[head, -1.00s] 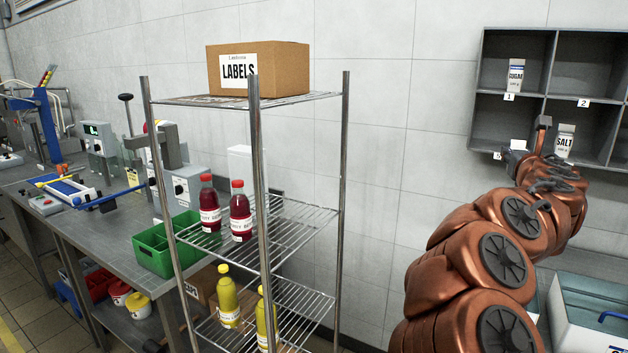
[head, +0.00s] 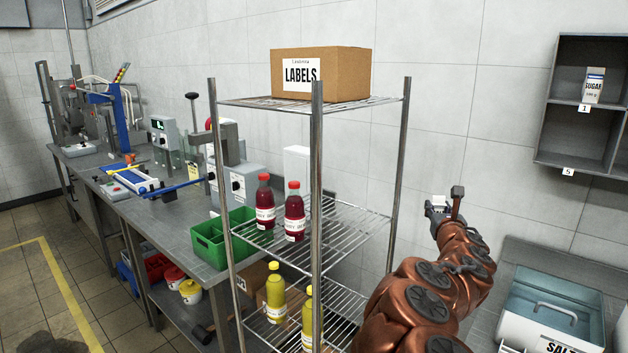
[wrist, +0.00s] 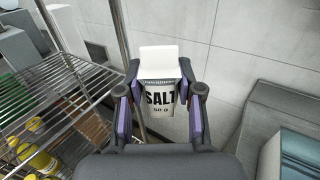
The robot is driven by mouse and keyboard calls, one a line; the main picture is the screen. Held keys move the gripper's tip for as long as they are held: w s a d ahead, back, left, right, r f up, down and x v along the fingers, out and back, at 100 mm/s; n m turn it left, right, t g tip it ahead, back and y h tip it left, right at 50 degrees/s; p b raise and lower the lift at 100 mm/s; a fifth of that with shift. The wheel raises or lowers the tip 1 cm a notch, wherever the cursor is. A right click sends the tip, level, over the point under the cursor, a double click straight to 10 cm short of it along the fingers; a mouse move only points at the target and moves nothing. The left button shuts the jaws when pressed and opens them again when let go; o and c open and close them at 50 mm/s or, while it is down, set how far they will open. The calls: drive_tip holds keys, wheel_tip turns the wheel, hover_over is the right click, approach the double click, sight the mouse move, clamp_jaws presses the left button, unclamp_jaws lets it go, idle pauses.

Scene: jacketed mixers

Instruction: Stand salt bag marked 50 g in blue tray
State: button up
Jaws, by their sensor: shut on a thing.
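My gripper (head: 447,205) is shut on a white bag with black print, SALT 50 g (wrist: 160,98). In the wrist view the bag is upright between the two fingers (wrist: 160,105), its label facing the camera. In the head view only a small white part of the bag shows at the gripper, which is in front of the bare wall, right of the wire rack. No blue tray can be made out for certain; a blue bin-like thing (head: 127,277) shows low under the bench, partly hidden.
A wire rack (head: 317,180) with red and yellow bottles and a LABELS box stands left of my arm. A green crate (head: 211,240) sits on the steel bench (head: 150,205). A grey cubby shelf (head: 540,140) holds a sugar bag. A salt bin (head: 552,305) is lower right.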

drive_tip(key=a+f+n+y, duration=0.1)
drive_tip(key=a+f, duration=0.4)
drive_tip(key=a, duration=0.9)
drive_tip(key=shift+w+f+n+y, duration=0.2)
drive_tip(key=shift+w+n+y, duration=0.1)
drive_tip(key=shift+y, duration=0.5)
